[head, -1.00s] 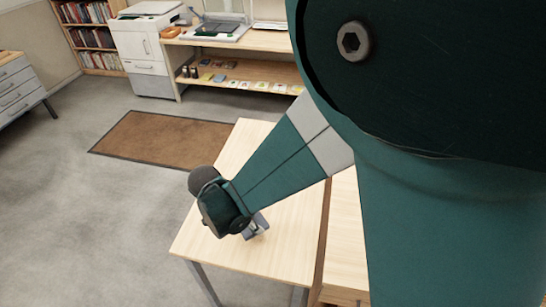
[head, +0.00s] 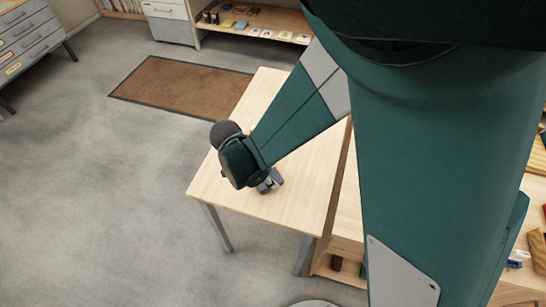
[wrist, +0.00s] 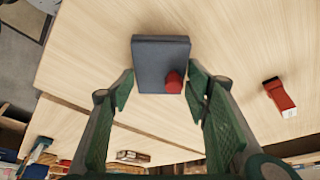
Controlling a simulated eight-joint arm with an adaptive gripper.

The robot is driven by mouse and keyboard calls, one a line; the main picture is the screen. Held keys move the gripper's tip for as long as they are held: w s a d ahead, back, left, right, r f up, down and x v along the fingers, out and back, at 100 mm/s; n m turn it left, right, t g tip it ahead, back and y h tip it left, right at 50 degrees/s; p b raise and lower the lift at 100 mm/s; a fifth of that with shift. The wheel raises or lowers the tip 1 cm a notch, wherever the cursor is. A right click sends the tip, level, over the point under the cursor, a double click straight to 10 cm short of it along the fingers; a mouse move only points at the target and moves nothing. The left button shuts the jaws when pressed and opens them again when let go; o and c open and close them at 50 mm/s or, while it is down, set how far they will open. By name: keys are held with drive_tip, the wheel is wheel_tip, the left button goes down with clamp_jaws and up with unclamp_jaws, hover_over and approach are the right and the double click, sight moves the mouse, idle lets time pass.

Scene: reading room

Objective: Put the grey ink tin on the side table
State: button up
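The grey ink tin (wrist: 155,62) is a dark blue-grey square block with a red cap (wrist: 173,82) at its lower right corner in the wrist view. The two green fingers of my gripper (wrist: 161,80) lie along its left and right sides with no clear gap, so it looks held. In the head view my gripper (head: 270,182) is low over the pale wooden side table (head: 302,190), close to its near left part. The tin is mostly hidden there by my gripper. I cannot tell whether its base touches the tabletop.
A red object with a pale end (wrist: 280,95) lies on the wood to the right in the wrist view. A wooden desk unit (head: 347,215) adjoins the table's right side. A brown mat (head: 180,85) lies on the open floor behind.

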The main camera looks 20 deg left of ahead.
drive_tip(key=shift+o, duration=1.1)
drive_tip(key=shift+r, duration=0.2)
drive_tip(key=p+v, duration=0.2)
drive_tip(key=v, duration=1)
drive_tip(key=shift+s, duration=0.15)
drive_tip(key=shift+d, duration=0.1)
